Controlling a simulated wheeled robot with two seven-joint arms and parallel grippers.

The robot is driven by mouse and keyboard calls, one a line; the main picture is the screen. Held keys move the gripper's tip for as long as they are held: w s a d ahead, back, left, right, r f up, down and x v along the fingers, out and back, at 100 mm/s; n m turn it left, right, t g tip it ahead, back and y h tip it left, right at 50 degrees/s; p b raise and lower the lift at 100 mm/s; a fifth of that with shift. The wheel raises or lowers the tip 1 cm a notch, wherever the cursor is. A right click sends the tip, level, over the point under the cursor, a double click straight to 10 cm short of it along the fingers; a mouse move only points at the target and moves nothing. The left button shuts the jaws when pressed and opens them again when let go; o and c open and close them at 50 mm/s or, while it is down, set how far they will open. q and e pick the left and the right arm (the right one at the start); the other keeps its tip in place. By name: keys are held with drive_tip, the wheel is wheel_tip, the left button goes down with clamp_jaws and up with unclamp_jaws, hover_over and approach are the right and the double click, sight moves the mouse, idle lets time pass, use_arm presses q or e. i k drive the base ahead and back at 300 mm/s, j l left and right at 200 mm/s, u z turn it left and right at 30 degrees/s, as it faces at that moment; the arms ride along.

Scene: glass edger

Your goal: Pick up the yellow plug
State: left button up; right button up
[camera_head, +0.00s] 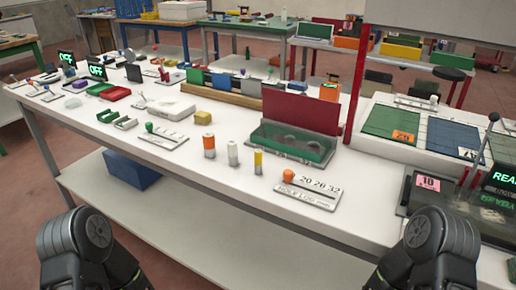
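The yellow plug (258,162) appears to be the slim upright yellow cylinder with a pale lower part, standing on the white table near its front edge. It is the rightmost of three upright cylinders in a row. A white plug (232,154) stands to its left, and an orange plug (209,147) with a white band stands further left. A separate yellow block (202,118) lies behind the orange one. Only dark rounded links of my two arms show at the bottom left and bottom right. Neither gripper is in view, and nothing is touching the yellow plug.
A number board (307,196) with an orange knob lies right of the plug. A green tray with a red upright panel (301,108) stands behind it. A white table (180,172) carries several small items further left. A dark machine with a lever (486,137) is at right.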

sight(258, 153)
drive_tip(key=k, duration=0.4)
drive_tip(key=k+z, duration=0.1)
drive_tip(key=z, duration=0.3)
drive_tip(key=j+z, duration=0.2)
drive_tip(key=z, duration=0.2)
drive_tip(key=j+z, duration=0.45)
drive_tip(key=z, duration=0.3)
drive_tip(key=j+z, duration=0.35)
drive_tip(key=k+j+z, duration=0.1)
drive_tip(key=j, duration=0.3)
drive_tip(key=k+j+z, duration=0.15)
drive_tip(key=j, duration=0.25)
drive_tip(key=k+j+z, duration=0.1)
drive_tip(key=k+j, duration=0.15)
drive_tip(key=j, duration=0.1)
